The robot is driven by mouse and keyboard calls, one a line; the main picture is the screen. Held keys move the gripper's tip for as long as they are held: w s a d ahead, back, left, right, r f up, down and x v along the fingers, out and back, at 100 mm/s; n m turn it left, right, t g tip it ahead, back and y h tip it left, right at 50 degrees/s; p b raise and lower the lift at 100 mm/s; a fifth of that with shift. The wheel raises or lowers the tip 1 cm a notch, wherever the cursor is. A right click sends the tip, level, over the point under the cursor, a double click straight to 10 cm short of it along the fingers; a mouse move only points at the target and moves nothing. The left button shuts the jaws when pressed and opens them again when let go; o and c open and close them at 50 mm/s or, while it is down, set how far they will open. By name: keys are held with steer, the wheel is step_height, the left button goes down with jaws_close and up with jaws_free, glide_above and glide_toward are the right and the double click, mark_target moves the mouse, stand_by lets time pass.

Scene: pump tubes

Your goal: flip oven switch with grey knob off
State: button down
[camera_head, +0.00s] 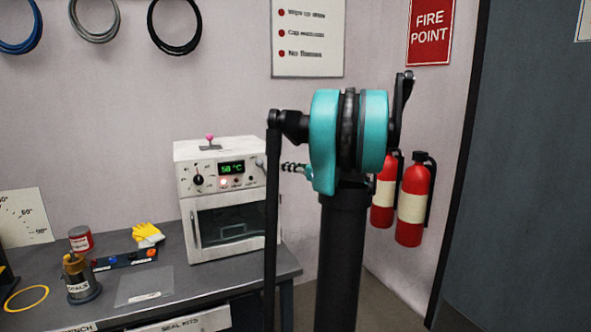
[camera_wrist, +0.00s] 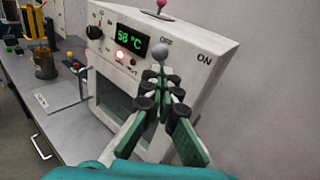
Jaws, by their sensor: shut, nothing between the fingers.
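The white oven (camera_head: 188,185) stands on the bench in the head view; its front panel also fills much of the wrist view (camera_wrist: 112,62). A switch with a grey knob (camera_wrist: 160,52) is at the right of the panel, between the OFF and ON labels; the knob is nearer OFF in the picture. The same knob shows small in the head view (camera_head: 259,162). My gripper (camera_wrist: 159,80) is shut and empty, its fingertips just below the grey knob in the wrist view. I cannot tell whether they touch the switch, whose lower part is hidden.
A pink-knobbed lever (camera_head: 210,138) stands on the oven's top. A black dial (camera_wrist: 95,32) and a lit display (camera_wrist: 131,40) are left of the switch. Gloves (camera_head: 147,235) and a pump-like item (camera_head: 80,280) sit on the bench. Fire extinguishers (camera_head: 412,205) hang at right.

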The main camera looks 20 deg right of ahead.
mark_target(260, 165)
steer(key=x, duration=0.6)
steer(key=shift+w+a, duration=0.3)
steer(key=shift+a+f+n+g+h, duration=0.1)
steer(key=shift+a+n+g+h, duration=0.35)
steer(key=shift+a+n, duration=0.3)
steer(key=shift+a+f, duration=0.1)
